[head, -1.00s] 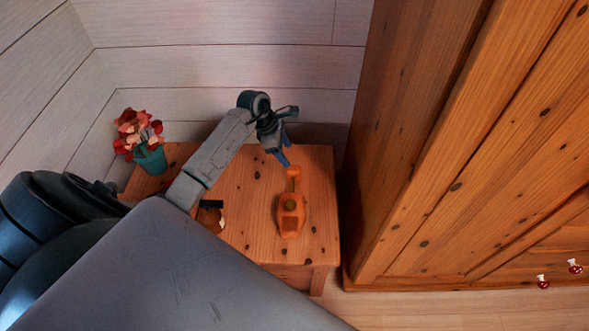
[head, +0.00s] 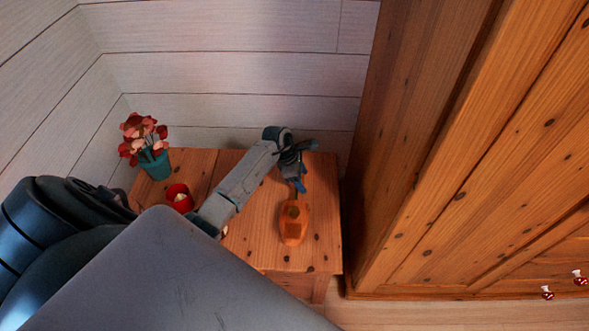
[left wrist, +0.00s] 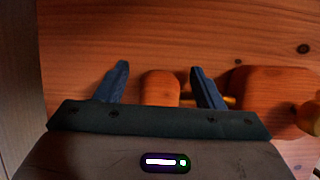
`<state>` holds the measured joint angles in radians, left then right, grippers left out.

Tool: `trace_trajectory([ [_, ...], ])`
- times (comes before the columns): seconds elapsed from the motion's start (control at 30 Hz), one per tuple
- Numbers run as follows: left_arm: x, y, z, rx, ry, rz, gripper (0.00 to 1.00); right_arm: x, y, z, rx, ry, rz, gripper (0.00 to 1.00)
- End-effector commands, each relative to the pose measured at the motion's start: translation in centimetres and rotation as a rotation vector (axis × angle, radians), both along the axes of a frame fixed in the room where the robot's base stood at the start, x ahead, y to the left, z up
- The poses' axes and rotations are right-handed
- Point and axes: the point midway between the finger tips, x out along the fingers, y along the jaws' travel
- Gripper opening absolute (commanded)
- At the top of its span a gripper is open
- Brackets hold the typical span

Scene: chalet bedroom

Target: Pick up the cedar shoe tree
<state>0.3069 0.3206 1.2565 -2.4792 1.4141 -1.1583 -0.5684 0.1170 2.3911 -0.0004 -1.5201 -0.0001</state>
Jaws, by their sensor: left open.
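The cedar shoe tree (head: 293,227) is an orange wooden piece lying on the small wooden table. Its wide body is toward the front of the table, and its thin end points back under my gripper. My left gripper (head: 299,186) is open and points down just over that end. In the left wrist view, the shoe tree's rounded small block (left wrist: 160,88) shows between the two open fingers (left wrist: 159,68), touching neither. A thin rod runs from it behind the right finger to the large body (left wrist: 268,92). In the head view the gripper hides the small block. My right gripper is not in view.
The wooden table (head: 263,245) stands against a white plank wall. A teal pot with red flowers (head: 155,163) and a red cup-like holder (head: 179,196) stand on its left part. My left arm covers part of the tabletop. A tall wooden wardrobe (head: 440,150) stands at the right.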

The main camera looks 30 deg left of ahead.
Motion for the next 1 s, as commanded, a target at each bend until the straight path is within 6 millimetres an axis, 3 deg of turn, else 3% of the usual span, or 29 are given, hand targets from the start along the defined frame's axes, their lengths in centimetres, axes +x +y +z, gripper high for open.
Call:
trace_trajectory([
  [0.1, 0.0, 0.0, 0.0, 0.0, 0.0, 0.0, 0.62, 0.0, 0.0, 0.0, 0.0, -0.001, 0.0, 0.36],
  [0.4, 0.0, 0.0, 0.1, 0.0, 0.0, 0.0, 0.03, 0.0, 0.0, 0.1, 0.0, -0.001, 0.0, 0.36],
  [0.77, 0.0, 0.0, 0.6, -0.001, -0.001, 0.0, 0.03, 0.0, 0.0, 0.1, 0.0, -0.002, 0.0, 0.36],
  [1.0, 0.1, 0.0, 3.4, -0.001, -0.005, -0.002, 0.03, 0.0, 0.0, 0.1, 0.001, -0.001, 0.0, 0.36],
])
